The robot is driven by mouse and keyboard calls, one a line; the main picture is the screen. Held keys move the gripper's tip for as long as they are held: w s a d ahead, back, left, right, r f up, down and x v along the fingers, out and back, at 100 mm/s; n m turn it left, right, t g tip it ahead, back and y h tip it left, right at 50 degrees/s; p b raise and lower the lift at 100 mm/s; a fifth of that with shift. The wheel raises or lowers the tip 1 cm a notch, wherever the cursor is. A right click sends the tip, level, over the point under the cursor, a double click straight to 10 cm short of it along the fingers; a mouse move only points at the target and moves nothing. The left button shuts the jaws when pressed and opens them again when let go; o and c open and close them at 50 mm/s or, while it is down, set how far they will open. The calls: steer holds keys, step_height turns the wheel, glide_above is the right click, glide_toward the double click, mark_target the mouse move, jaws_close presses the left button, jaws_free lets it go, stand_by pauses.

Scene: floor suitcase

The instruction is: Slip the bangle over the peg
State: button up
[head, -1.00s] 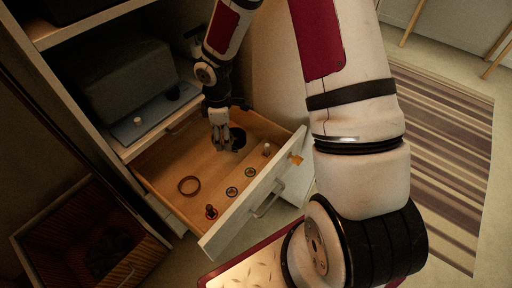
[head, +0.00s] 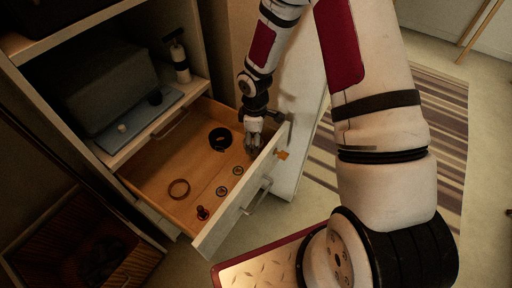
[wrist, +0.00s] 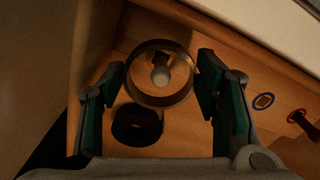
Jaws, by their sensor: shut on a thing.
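My gripper (wrist: 160,76) is shut on the bangle (wrist: 128,76), a dark, smooth ring held level between its two green-padded fingers. In the wrist view a pale, round-topped peg (wrist: 160,73) shows inside the ring's opening. I cannot tell whether the bangle is around the peg or still above its top. In the head view my gripper (head: 252,147) points down into the open drawer, close behind its front panel. It hides the peg there, and the held bangle cannot be made out.
In the open wooden drawer (head: 160,165) lie a black ring (head: 220,139), a brown ring (head: 178,189), two small discs (head: 222,191) and a red knobbed piece (head: 203,213). The drawer front (head: 225,218) stands close to my gripper. A shelf with a grey box (head: 110,85) is behind.

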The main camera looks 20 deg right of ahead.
steer(key=shift+f+b, duration=0.45)
steer(key=shift+f, duration=1.45)
steer(key=shift+f, duration=0.1)
steer(key=o, duration=0.7)
steer(key=shift+a, duration=0.1)
